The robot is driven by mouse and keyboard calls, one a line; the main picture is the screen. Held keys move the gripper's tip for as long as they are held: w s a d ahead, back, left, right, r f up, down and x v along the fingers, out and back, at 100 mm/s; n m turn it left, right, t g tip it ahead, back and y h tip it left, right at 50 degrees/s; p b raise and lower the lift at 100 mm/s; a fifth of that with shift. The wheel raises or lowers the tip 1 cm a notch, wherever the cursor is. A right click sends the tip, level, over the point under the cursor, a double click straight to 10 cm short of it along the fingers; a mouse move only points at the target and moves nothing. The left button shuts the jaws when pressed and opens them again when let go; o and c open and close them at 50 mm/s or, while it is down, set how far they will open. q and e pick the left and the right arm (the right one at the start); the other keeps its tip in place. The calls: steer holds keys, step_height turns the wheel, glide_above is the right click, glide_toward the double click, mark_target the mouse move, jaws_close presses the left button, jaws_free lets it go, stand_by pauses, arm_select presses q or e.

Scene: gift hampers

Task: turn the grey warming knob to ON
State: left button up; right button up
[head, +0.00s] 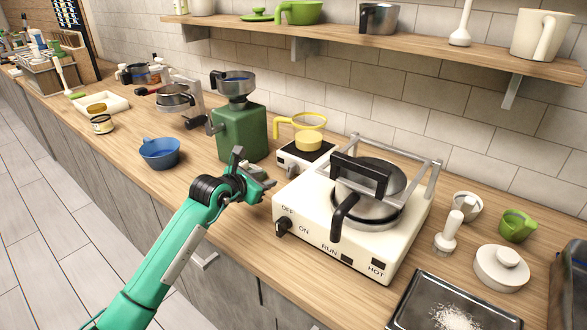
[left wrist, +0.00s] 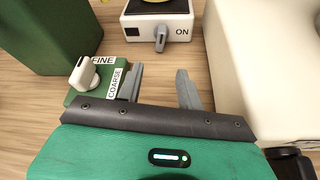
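The grey warming knob (left wrist: 160,38) is on the front of a small white warmer (left wrist: 133,22), with ON printed to its right. Its bar stands roughly upright in the left wrist view, not pointing sideways at ON. In the head view the warmer (head: 286,158) stands behind my left gripper (head: 254,170), with a yellow pot (head: 309,138) on it. My left gripper, also in the left wrist view (left wrist: 160,80), is open and empty; its fingers point toward the knob with a gap between. My right gripper is not in view.
A green grinder (head: 240,133) with a FINE/COARSE knob (left wrist: 84,74) stands close on the left. The large white stove (head: 320,232) with its own dark knob (head: 283,227) is close on the right. A blue bowl (head: 160,153) sits further left.

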mark_target(288, 172)
arm_select(q)
steer(key=x, duration=1.3)
steer(key=shift+d+p, duration=0.1)
steer(key=shift+p, duration=0.25)
steer(key=shift+w, duration=0.1)
